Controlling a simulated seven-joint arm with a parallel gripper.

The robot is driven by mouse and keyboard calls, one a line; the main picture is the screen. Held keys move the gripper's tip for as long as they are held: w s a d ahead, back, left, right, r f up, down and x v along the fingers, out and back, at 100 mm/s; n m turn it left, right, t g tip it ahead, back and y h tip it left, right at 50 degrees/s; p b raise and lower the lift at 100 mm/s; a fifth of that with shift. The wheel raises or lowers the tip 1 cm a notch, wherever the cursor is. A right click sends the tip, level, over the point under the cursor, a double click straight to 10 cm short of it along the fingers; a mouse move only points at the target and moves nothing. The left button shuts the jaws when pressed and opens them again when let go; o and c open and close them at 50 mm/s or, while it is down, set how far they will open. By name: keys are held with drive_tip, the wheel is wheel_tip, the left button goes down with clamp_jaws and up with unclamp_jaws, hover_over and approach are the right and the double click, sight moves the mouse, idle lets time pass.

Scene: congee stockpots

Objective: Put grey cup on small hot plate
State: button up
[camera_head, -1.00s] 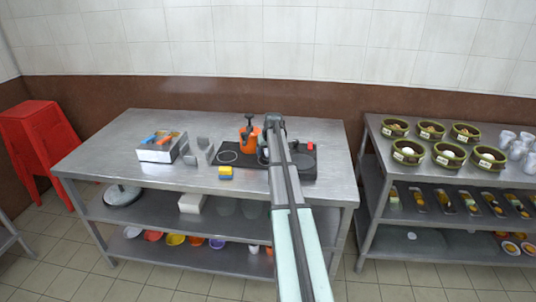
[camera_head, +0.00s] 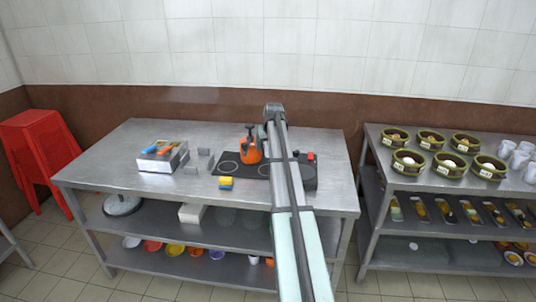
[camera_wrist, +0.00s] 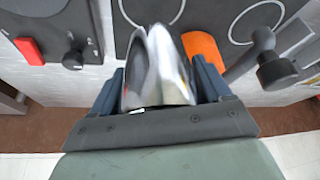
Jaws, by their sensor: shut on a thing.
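My gripper (camera_wrist: 160,82) is shut on the grey cup (camera_wrist: 158,60), a shiny metal piece between its two fingers in the wrist view. The cup hides part of a ring on the black hot plate (camera_wrist: 115,28). In the head view my arm reaches over the hot plate's right part (camera_head: 228,174), with my gripper (camera_head: 273,111) near its back edge. The cup cannot be made out there. Two ring-marked heating zones show, one left (camera_head: 228,167) and one partly behind my arm (camera_head: 263,170). I cannot tell the cup's height above the plate.
An orange pot-like thing (camera_head: 250,152) with a dark handle stands at the hot plate's back, close to my gripper. A yellow-and-blue sponge (camera_head: 226,183) lies in front. A utensil box (camera_head: 163,157) and metal holders (camera_head: 198,163) are at left. The table's left front is clear.

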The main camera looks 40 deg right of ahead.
drive_tip(key=shift+d+r, duration=0.1)
drive_tip(key=shift+r, duration=0.5)
drive_tip(key=s+d+r+m, duration=0.2)
drive_tip(key=s+d+r, duration=0.75)
drive_tip(key=s, duration=0.25)
drive_tip(key=shift+s+a+f+n, duration=0.2)
drive_tip(key=shift+a+f+n, duration=0.15)
drive_tip(key=shift+f, duration=2.1)
drive_tip(key=shift+s+a+f+n, duration=0.25)
drive_tip(key=shift+a+f+n, duration=0.05)
drive_tip(key=shift+f, duration=2.1)
drive_tip(key=shift+s+a+f+n, duration=0.2)
drive_tip(key=shift+a+f+n, duration=0.15)
drive_tip(key=shift+f, duration=2.1)
drive_tip(key=shift+f, duration=0.4)
drive_tip(key=o, duration=1.1)
drive_tip(key=shift+c, duration=0.8)
drive_tip(key=shift+s+r, duration=0.1)
drive_tip(key=shift+r, duration=0.05)
